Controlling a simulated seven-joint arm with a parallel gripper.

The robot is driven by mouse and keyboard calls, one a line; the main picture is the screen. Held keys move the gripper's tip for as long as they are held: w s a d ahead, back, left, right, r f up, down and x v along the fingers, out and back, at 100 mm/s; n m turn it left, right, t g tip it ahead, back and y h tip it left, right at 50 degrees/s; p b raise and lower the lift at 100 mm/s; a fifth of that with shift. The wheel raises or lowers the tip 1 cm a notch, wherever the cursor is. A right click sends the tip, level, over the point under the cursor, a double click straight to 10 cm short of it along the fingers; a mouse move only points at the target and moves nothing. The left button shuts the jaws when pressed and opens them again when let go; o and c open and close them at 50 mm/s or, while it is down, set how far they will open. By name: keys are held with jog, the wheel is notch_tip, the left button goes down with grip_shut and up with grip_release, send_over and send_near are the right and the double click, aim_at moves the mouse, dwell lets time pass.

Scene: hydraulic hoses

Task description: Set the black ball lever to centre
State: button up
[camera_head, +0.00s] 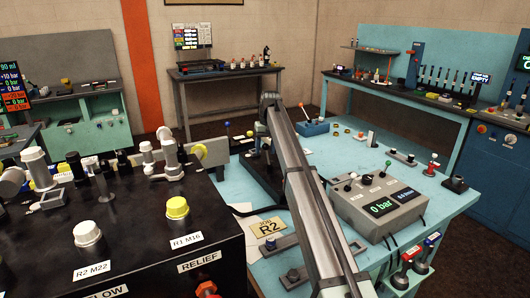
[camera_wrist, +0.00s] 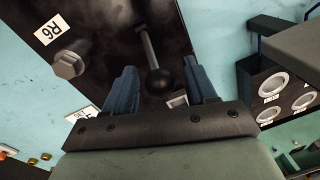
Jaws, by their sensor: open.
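The black ball lever (camera_wrist: 158,82) shows in the wrist view as a metal rod with a black ball at its end, on a dark panel (camera_wrist: 100,30). My gripper (camera_wrist: 160,66) is open, with one blue finger on each side of the ball. The ball appears between the fingers, and I see no clear contact. How far the ball lies below the fingertips is hard to tell.
A hex fitting (camera_wrist: 70,62) beside an R6 label (camera_wrist: 52,30) stands left of the lever. A panel with round white dials (camera_wrist: 272,85) is at the right. In the head view a grey display box (camera_head: 380,208) and small levers stand on the blue bench.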

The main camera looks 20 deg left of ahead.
jog(key=shift+f, duration=0.85)
jog(key=shift+c, duration=0.5)
grip_shut()
